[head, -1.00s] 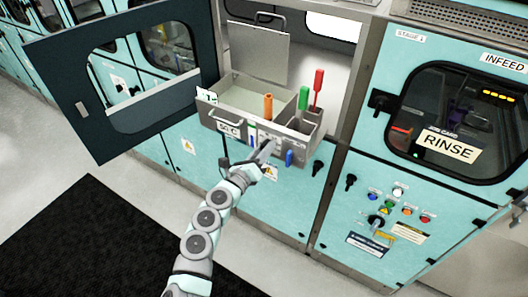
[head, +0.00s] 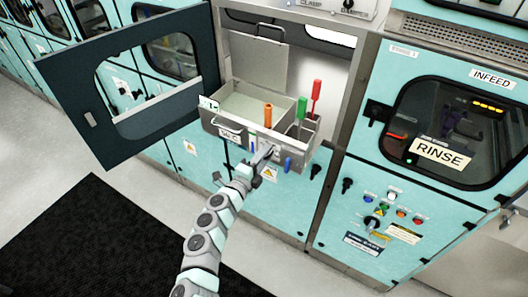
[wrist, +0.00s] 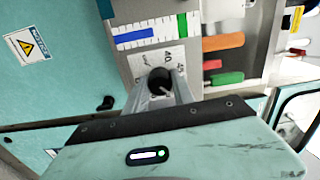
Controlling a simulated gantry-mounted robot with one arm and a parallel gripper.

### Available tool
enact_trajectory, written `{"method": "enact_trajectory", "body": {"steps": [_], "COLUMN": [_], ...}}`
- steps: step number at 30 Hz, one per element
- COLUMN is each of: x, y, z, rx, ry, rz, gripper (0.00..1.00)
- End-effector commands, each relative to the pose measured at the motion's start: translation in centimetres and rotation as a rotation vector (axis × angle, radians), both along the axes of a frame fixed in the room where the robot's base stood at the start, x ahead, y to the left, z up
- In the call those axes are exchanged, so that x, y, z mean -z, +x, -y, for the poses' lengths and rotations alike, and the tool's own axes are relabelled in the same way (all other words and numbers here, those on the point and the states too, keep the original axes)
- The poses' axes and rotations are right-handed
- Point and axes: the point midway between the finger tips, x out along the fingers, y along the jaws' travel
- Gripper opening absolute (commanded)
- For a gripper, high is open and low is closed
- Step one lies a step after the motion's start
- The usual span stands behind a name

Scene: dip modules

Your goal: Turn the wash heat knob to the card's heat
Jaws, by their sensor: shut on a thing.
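The wash heat knob (wrist: 160,80) is a small black round knob on a pale dial plate with numbers around it. My gripper (wrist: 163,92) is shut on it in the wrist view; the fingers cover part of the dial. In the head view my gripper (head: 264,158) is at the front of the open metal box (head: 222,131), hiding the knob. The job card (head: 440,152) on the infeed window reads RINSE; no heat value is readable on it.
Orange (head: 267,116), green (head: 302,108) and red (head: 315,97) handled tools stand in the box. A blue bar (wrist: 134,35) and a green bar (wrist: 183,25) lie beside the dial. The dark door (head: 128,88) stands open at left. A black mat (head: 90,240) lies on the floor.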

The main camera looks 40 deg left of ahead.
Motion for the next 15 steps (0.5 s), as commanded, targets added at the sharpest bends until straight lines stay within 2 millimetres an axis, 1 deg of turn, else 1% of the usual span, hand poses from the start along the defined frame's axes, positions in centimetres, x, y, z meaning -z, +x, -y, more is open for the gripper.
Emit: {"method": "enact_trajectory", "body": {"steps": [1, 4, 9, 15], "x": [-0.48, -0.54, -0.44, -0.28], "y": [0.01, 0.07, 0.08, 0.02], "z": [-0.06, 0.03, 0.03, -0.04], "rx": [-0.001, 0.002, 0.002, 0.0], "ry": [-0.038, -0.111, -0.211, -0.286], "rz": [0.008, 0.024, 0.043, 0.058], "gripper": [0.0, 0.0, 0.0, 0.0]}}
